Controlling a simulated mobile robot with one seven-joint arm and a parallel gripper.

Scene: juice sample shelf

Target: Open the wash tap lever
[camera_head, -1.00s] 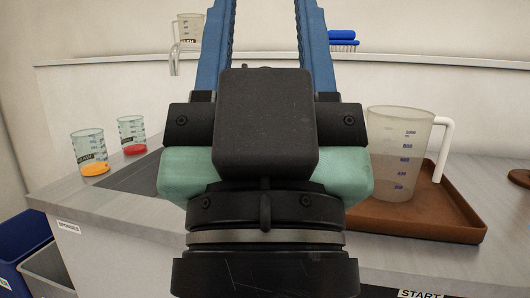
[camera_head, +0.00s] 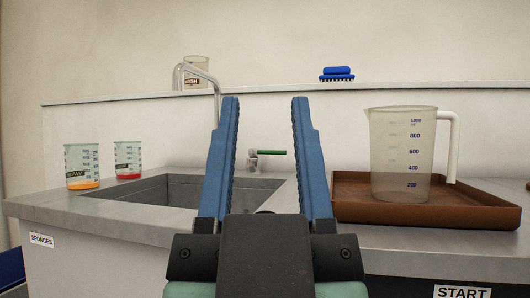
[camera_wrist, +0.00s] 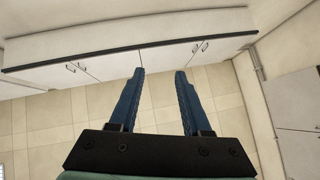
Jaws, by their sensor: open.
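The wash tap lever (camera_head: 271,152) is a small green bar at the back of the counter, on a short grey fitting (camera_head: 253,161) behind the sink (camera_head: 150,192). The curved metal spout (camera_head: 205,76) rises to its left. My gripper (camera_head: 265,100) is open and empty, with two blue toothed fingers pointing up and forward. In the head view the lever shows between the fingers, apart from them. The wrist view shows my gripper (camera_wrist: 160,72) over floor tiles and white cupboards, without the lever.
A clear measuring jug (camera_head: 402,155) stands in a brown tray (camera_head: 440,205) at the right. Two beakers, with orange (camera_head: 82,166) and red (camera_head: 128,160) contents, stand left of the sink. A blue brush (camera_head: 337,74) and another jug (camera_head: 197,73) are on the back ledge (camera_head: 280,97).

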